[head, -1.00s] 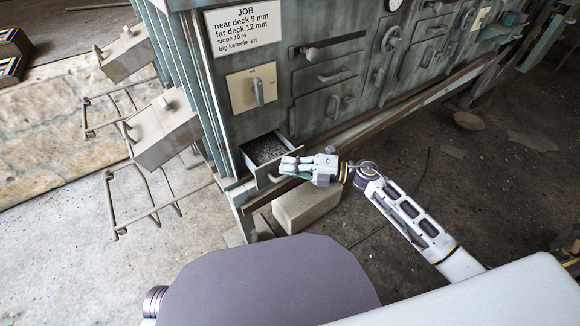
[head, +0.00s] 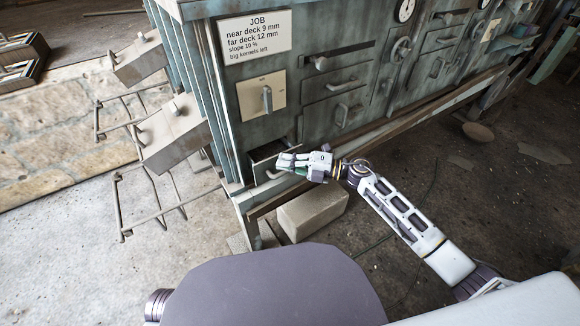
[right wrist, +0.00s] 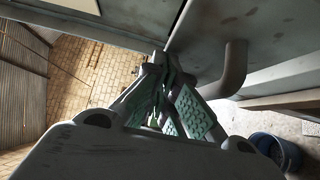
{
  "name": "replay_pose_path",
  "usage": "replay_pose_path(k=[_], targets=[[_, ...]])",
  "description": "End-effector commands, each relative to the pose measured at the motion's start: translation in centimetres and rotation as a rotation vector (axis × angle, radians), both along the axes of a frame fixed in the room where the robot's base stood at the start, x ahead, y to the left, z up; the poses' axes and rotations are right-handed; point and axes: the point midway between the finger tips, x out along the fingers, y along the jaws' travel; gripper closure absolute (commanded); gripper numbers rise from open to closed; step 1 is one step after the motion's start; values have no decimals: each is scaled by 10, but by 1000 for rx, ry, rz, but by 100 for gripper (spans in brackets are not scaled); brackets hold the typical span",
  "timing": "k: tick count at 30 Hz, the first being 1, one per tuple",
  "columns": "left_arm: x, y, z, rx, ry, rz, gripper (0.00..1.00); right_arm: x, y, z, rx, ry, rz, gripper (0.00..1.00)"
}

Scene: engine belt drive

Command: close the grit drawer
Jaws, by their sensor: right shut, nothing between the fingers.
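The grit drawer (head: 262,169) is low at the near left end of the green-grey cabinet in the head view. It still stands out a little, with a dark narrow opening (head: 268,151) above its front. My right gripper (head: 283,164) is shut and empty, with its fingers at the drawer front and partly hiding it. In the right wrist view the shut fingers (right wrist: 160,65) with green pads point at a grey panel edge, beside a bent handle (right wrist: 232,70). Whether the fingertips touch the drawer is unclear. My left gripper is not in view.
A job sign (head: 258,37) and a switch plate (head: 261,95) are above the drawer. A rail (head: 340,155) runs along the cabinet's foot, over a pale block (head: 311,212). Metal chutes (head: 172,130) stand at left. A blue bucket (right wrist: 276,150) shows in the right wrist view.

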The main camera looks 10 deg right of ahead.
Motion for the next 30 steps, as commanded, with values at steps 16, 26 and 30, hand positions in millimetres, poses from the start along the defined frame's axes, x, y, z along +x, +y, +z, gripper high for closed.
replay_pose_path(k=[16,26,30], targets=[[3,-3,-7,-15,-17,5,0,43,17,0,0,-2,-1,100],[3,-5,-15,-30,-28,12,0,66,27,0,-1,-1,0,100],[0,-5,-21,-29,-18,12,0,70,29,1,-2,-1,-1,100]])
